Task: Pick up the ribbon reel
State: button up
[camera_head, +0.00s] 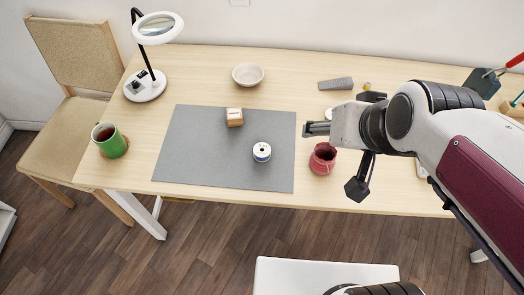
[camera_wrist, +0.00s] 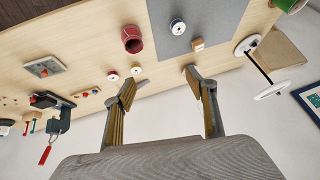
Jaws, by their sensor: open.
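A red pot (camera_head: 323,158) stands beside the mat, near my gripper. A wooden block (camera_head: 234,120) is on the mat behind the reel. A bowl (camera_head: 248,75), a green mug (camera_head: 110,142) and a lamp (camera_head: 146,87) stand farther off. The mat's left part is clear.

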jog(key=w+a+f+y, duration=0.1)
jog(key=w+a+f, duration=0.4)
jog(key=w+a, duration=0.25)
jog(key=m+t+h, duration=0.1)
jog(key=m+t, duration=0.1)
jog(key=m, duration=0.1)
send_over(262, 148)
jog(key=s+a, duration=0.1)
jog(key=s, duration=0.3)
notch_tip(262, 148, down, 12)
jog(key=f, duration=0.2)
jog(key=f+t+h, duration=0.1)
jog(key=f, duration=0.2)
jog(key=s+f+t+h, duration=0.1)
jog(key=f, duration=0.1)
jog(key=shift+a+f, duration=0.15)
jog(key=shift+a, duration=0.25)
jog(key=shift+s+d+f+n+t+h, duration=0.25)
jog(key=shift+s+f+t, duration=0.2)
jog(key=shift+f, duration=0.15)
jog(key=shift+s+d+f+n+t+h, duration=0.15)
jog(key=shift+s+f+n+t, duration=0.1)
jog(key=shift+s+f+t, duration=0.25)
jog(key=shift+s+d+f+n+t, duration=0.2)
jog(key=shift+s+f+n+t, duration=0.25)
jog(key=shift+n+t, duration=0.1)
jog(key=shift+w, duration=0.1)
jog(key=shift+x, duration=1.2)
jog(key=shift+w+d+f, duration=0.1)
